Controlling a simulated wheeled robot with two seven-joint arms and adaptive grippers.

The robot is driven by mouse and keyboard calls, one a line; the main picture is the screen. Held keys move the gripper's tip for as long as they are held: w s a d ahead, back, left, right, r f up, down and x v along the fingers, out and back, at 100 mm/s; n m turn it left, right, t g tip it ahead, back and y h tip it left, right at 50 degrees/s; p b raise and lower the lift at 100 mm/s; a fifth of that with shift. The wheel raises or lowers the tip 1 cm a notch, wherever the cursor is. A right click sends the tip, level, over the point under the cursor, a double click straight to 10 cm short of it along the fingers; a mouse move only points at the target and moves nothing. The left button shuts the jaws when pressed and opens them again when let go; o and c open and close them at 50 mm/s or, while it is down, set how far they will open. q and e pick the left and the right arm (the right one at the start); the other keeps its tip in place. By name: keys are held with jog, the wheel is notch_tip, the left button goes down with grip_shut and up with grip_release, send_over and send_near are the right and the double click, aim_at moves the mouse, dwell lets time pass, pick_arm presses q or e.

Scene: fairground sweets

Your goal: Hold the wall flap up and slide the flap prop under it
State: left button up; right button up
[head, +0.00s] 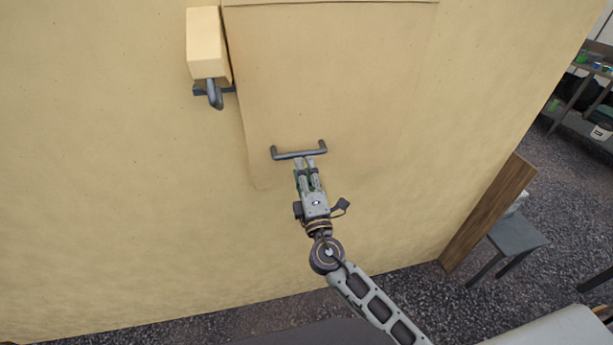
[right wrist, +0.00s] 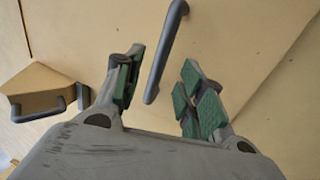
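The wall flap (head: 330,85) is a tan panel hanging down close to the same-coloured wall; it also shows in the right wrist view (right wrist: 235,40). A grey bar handle (head: 298,154) sits near its lower edge. A tan block (head: 206,45) with a grey hooked handle, which looks like the flap prop, is on the wall just left of the flap; it also shows in the right wrist view (right wrist: 40,88). My right gripper (head: 307,163) is at the bar handle. Its fingers (right wrist: 158,92) are apart, with the handle (right wrist: 166,50) showing in the gap, not gripped. My left gripper is out of view.
A brown wooden board (head: 488,214) leans at the wall's right end beside a grey stool (head: 517,236). Shelves (head: 585,95) stand at the far right. The wall below the flap is clear down to the gravel (head: 200,325).

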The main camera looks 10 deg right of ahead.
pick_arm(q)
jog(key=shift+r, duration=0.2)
pick_arm(e)
jog(key=shift+x, duration=1.7)
